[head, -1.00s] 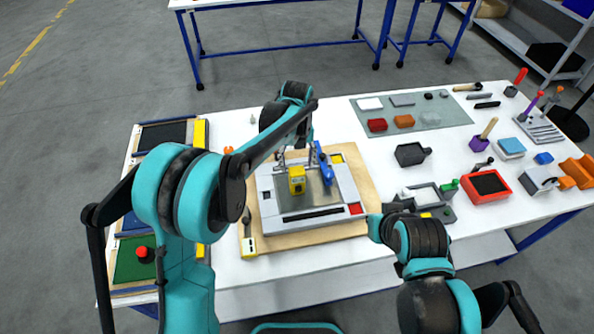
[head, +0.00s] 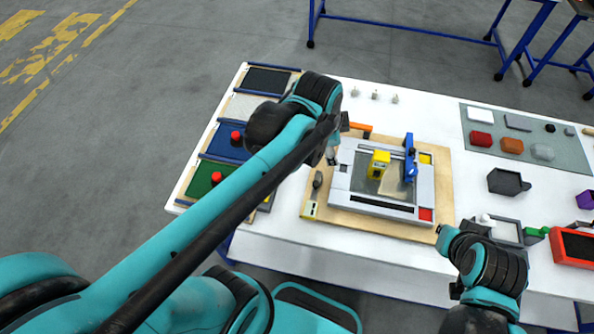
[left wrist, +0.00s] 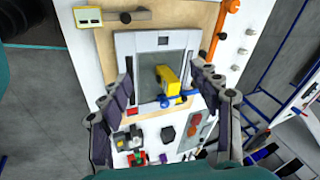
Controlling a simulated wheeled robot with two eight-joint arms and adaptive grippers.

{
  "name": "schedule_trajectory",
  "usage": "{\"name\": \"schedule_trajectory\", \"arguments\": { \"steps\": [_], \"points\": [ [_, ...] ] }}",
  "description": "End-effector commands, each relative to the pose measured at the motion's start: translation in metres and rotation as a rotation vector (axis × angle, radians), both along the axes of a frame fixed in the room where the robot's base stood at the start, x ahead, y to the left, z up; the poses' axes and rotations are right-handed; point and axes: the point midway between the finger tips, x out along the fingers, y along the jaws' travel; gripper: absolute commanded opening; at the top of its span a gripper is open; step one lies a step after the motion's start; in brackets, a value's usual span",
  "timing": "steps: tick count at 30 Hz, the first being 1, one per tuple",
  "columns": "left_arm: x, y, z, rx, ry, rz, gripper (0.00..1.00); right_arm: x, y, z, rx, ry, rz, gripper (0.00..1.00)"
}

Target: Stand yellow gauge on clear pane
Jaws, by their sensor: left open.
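The yellow gauge (head: 378,164) stands upright on the clear pane (head: 396,188), inside a light grey frame (head: 362,202). In the left wrist view the gauge (left wrist: 168,79) is on the pane (left wrist: 147,90), between the lines of my two fingers but apart from them. My left gripper (left wrist: 163,88) is open and empty. In the head view the left gripper (head: 333,154) is at the left side of the frame, clear of the gauge; its fingers are partly hidden by the arm. My right gripper (head: 443,232) is low at the frame's right front; its fingers are not clear.
A blue clamp-like part (head: 410,160) stands at the pane's right side. The frame lies on a wooden board (head: 319,230) with an orange-handled tool (head: 357,127) behind it. Coloured trays (head: 210,175) are left; a grey mat (head: 520,135) with small blocks is right.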

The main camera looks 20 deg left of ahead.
Motion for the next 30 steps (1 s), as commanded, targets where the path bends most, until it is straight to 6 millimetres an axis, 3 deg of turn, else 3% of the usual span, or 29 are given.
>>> {"name": "schedule_trajectory", "arguments": {
  "steps": [1,6,12,25,30],
  "points": [
    [-0.019,0.010,-0.002,-0.058,-0.028,0.147,0.63,0.000,0.000,0.000,0.000,0.000,0.000,0.00],
    [-0.064,0.034,-0.015,-0.285,-0.119,0.625,0.63,0.000,0.000,0.000,0.000,0.000,0.000,0.00],
    [-0.089,0.046,-0.030,-0.464,-0.177,0.929,0.63,0.000,0.000,0.000,0.000,0.000,0.000,0.00],
    [-0.093,0.048,-0.035,-0.500,-0.186,0.987,0.63,0.000,0.000,-0.003,0.000,0.000,0.000,0.00],
    [-0.093,0.048,-0.064,-0.499,-0.185,0.987,0.63,0.000,0.000,-0.031,0.000,0.000,0.000,0.00]
  ]
}}
